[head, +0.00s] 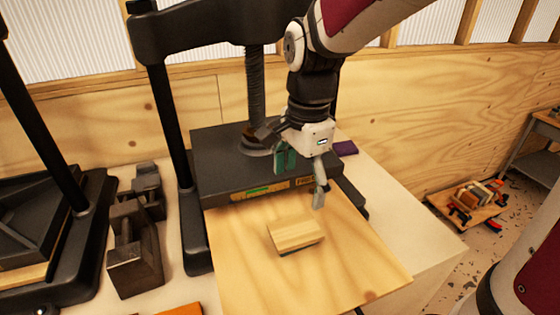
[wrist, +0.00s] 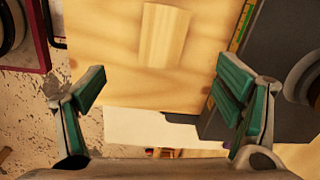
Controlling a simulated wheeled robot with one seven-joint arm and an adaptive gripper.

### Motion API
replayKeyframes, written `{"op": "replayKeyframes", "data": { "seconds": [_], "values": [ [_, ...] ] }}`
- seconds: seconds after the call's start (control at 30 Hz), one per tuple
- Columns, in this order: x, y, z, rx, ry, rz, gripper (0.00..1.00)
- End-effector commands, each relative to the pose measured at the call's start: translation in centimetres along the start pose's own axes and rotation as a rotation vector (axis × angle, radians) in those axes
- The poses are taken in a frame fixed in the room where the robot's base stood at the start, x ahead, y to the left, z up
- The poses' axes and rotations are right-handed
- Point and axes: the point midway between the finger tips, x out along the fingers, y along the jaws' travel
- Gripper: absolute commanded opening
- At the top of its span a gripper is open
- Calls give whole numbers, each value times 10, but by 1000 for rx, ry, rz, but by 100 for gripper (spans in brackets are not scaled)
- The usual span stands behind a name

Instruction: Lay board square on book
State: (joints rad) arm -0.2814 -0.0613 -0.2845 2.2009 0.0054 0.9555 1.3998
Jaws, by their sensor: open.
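A small light-wood board (head: 295,234) lies at a slight angle on a large pale wooden plank in front of a black press. A thin dark green edge (head: 301,249) shows under its front side; I cannot tell whether this is the book. The board also shows in the wrist view (wrist: 165,36), at the top middle. My gripper (head: 303,176) is open and empty, its green-padded fingers spread wide. It hangs above the plank, behind the board in the head view. In the wrist view the gap between the fingers (wrist: 160,86) holds nothing, and the board is beyond the fingertips.
The black press (head: 178,130) has uprights and a screw close to my gripper. Dark metal weights (head: 135,245) stand left. A maroon item (head: 345,148) lies at the back right, an orange one (head: 182,309) at the front. The plank (head: 350,270) is clear around the board.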

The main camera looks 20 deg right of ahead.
Motion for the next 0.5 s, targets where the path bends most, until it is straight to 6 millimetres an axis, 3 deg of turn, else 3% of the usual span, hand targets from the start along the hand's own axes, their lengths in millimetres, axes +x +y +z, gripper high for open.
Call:
{"op": "replayKeyframes", "data": {
  "seconds": [0.2,0.5],
  "values": [
    [-45,45,7,-515,35,-168,85],
    [-74,104,17,-1185,268,-281,85]
  ]
}}
